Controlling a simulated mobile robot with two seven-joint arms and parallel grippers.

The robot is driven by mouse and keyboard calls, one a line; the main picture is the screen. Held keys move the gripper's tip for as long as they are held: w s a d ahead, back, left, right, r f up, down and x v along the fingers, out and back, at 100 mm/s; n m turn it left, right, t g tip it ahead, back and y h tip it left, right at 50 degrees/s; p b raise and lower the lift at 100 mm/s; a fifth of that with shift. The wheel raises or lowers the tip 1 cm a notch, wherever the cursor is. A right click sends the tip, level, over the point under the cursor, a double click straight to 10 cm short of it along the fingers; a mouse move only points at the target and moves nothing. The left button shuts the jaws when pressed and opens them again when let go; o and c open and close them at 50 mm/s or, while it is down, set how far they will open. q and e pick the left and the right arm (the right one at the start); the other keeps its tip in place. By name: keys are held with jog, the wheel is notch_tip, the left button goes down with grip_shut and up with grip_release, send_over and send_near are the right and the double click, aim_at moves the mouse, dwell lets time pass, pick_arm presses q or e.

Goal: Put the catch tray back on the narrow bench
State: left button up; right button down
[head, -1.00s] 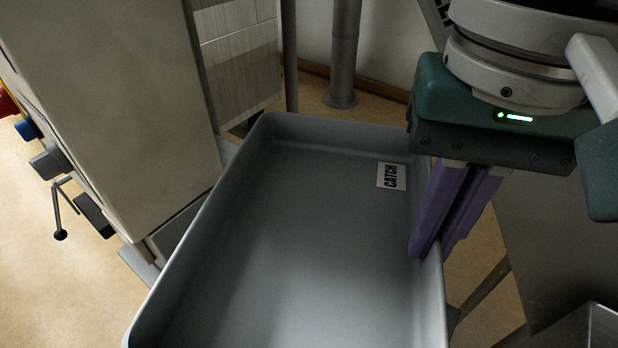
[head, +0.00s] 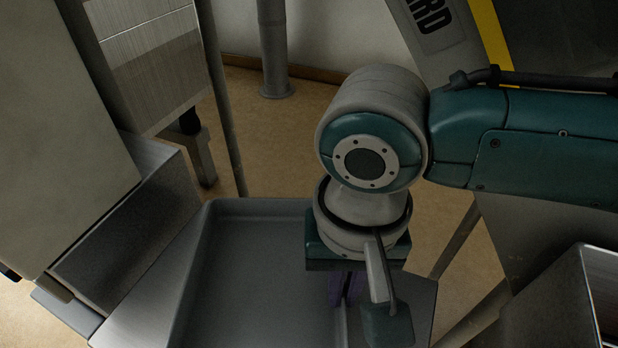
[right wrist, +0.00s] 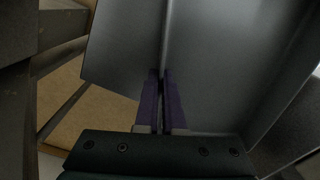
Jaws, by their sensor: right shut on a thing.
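The grey catch tray (head: 250,290) lies over a flat grey metal surface, which looks like the narrow bench (head: 150,305). Strips of the bench show left and right of the tray. I cannot tell whether the tray rests fully on it. My right gripper (head: 345,290) is shut on the tray's right side wall, its purple fingers partly hidden by my wrist. In the right wrist view the fingers (right wrist: 161,80) pinch the wall, with the tray floor (right wrist: 220,60) on the right and bare bench (right wrist: 125,50) on the left. The tray's near end is cut off. My left gripper is out of view.
A large beige cabinet (head: 50,130) with a metal block (head: 130,230) at its base stands close on the left. A metal box (head: 570,300) is at the lower right. A grey pipe (head: 273,50) stands by the back wall. Floor shows behind the bench.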

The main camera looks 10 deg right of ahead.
notch_tip(320, 180, down, 4)
jog(key=shift+r+b, duration=0.2)
jog(key=shift+b, duration=0.4)
jog(key=shift+f, duration=0.1)
jog(key=shift+f, duration=0.15)
jog(key=c, duration=1)
grip_release()
